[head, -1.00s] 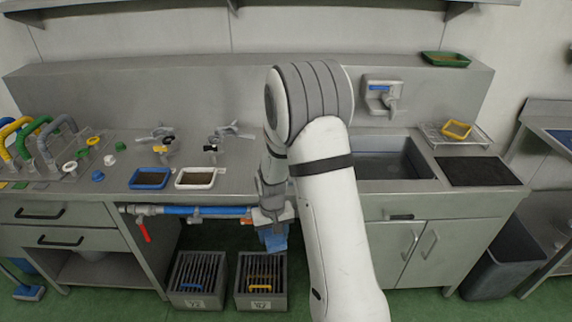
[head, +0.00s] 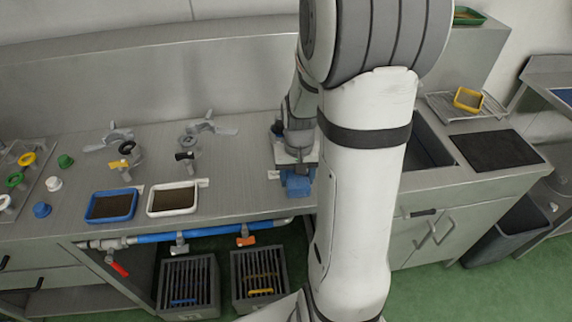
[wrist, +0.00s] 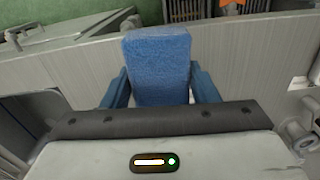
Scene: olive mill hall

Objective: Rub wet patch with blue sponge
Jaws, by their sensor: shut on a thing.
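My gripper (head: 297,182) is shut on the blue sponge (wrist: 158,62). In the wrist view the sponge sits between the two blue fingers and points toward the bench's front edge. In the head view the sponge (head: 298,188) shows below the gripper, over the front part of the metal bench top (head: 245,165), left of the sink. I cannot tell whether it touches the bench. I cannot make out a wet patch in either view; my arm hides part of the bench top.
A blue-rimmed tray (head: 111,206) and a white-rimmed tray (head: 173,199) stand left of my gripper, with metal fittings behind them. The sink (head: 428,150) and a black mat (head: 497,151) lie to the right. A blue pipe (head: 190,236) runs under the front edge, above grated bins (head: 188,284).

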